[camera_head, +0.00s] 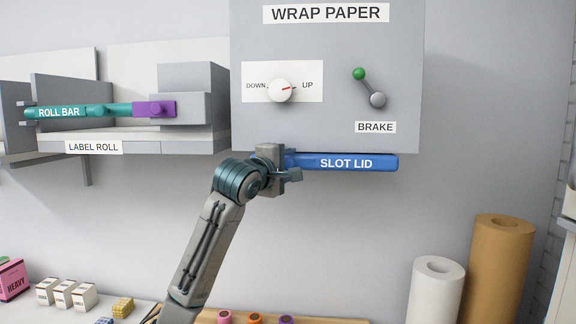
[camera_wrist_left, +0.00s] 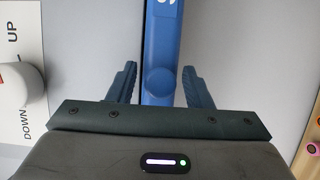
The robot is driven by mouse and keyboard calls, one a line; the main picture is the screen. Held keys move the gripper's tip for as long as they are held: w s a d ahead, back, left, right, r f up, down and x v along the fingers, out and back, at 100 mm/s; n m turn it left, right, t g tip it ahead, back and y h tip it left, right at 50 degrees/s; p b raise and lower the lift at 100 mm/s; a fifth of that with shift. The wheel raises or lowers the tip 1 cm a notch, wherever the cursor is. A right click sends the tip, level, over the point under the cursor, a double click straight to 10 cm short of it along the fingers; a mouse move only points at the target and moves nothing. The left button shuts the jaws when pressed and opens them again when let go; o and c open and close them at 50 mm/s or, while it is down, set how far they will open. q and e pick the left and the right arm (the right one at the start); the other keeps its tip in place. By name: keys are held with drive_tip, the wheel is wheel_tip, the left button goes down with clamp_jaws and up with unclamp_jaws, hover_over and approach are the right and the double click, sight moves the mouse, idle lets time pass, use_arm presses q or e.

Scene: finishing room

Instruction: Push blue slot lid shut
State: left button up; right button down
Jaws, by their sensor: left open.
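The blue slot lid (camera_head: 345,162) is a long bar lettered SLOT LID along the bottom edge of the grey WRAP PAPER box (camera_head: 328,125). My left gripper (camera_head: 281,163) is at the lid's left end in the head view and hides part of that end. My right gripper is not in view.
A white dial (camera_head: 281,90) and a green-tipped brake lever (camera_head: 368,87) are on the box above the lid. The label roll shelf (camera_head: 130,135) with a teal roll bar (camera_head: 75,112) is at left. Paper rolls (camera_head: 437,285) stand at lower right. The wall below the lid is clear.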

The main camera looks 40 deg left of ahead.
use_arm(q)
drive_tip(key=shift+s+d+f+b, duration=0.1)
drive_tip(key=shift+s+b, duration=0.25)
drive_tip(key=s+d+b, duration=0.1)
drive_tip(key=s+b, duration=0.4)
drive_tip(key=s, duration=0.5)
drive_tip(key=shift+d, duration=0.25)
